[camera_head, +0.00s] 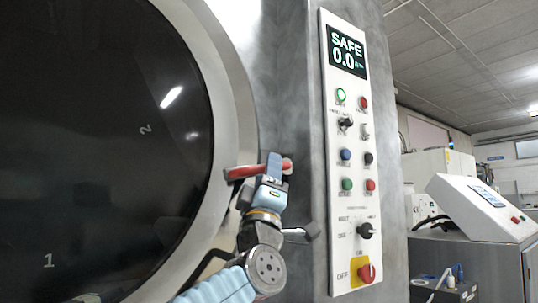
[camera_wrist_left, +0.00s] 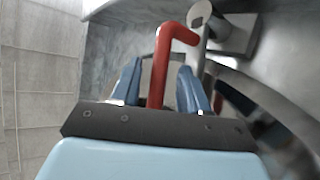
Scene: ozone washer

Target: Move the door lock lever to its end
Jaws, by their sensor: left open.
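The red door lock lever (camera_head: 241,173) is on the right rim of the round dark door (camera_head: 95,130). In the left wrist view the lever (camera_wrist_left: 164,50) is a bent red bar joined to a grey metal pivot (camera_wrist_left: 201,14). My left gripper (camera_head: 273,170) is at the lever, with a blue finger crossing in front of it. In the left wrist view the lever runs between the two open blue fingers (camera_wrist_left: 160,82), with a visible gap on each side. The gripper partly hides the lever's middle in the head view. My right gripper is not in view.
A white control panel (camera_head: 349,150) right of the door shows "SAFE" and "0.0" on its display (camera_head: 346,52). A grey machine with a tilted screen (camera_head: 484,205) stands further right.

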